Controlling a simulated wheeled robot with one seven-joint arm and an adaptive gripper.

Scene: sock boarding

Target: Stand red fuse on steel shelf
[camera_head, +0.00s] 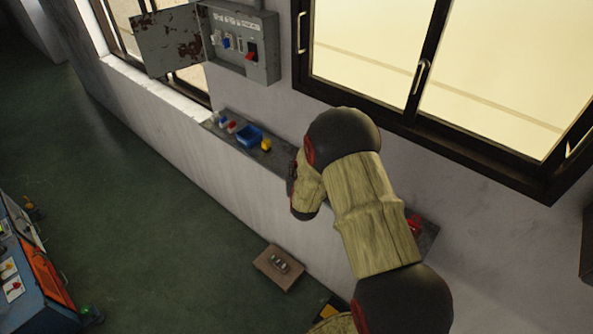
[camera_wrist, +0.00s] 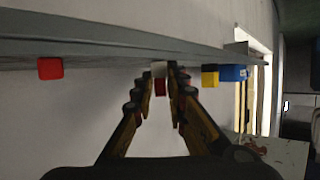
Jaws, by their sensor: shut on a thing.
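In the wrist view my gripper (camera_wrist: 160,80) is shut on the red fuse (camera_wrist: 160,89), a small red piece with a pale end. The fuse is between the fingertips, its pale end toward the steel shelf (camera_wrist: 95,48). I cannot tell whether it touches the shelf. In the head view the steel shelf (camera_head: 279,158) is a narrow grey ledge along the wall below the window. My arm covers its middle there, and hides the fuse and fingertips.
A blue bin (camera_head: 249,136) and a yellow piece (camera_head: 266,145) stand on the shelf's left part, with small red, blue and white pieces beside them. A red block (camera_wrist: 50,68) is at the other side. An open fuse box (camera_head: 240,45) hangs above.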

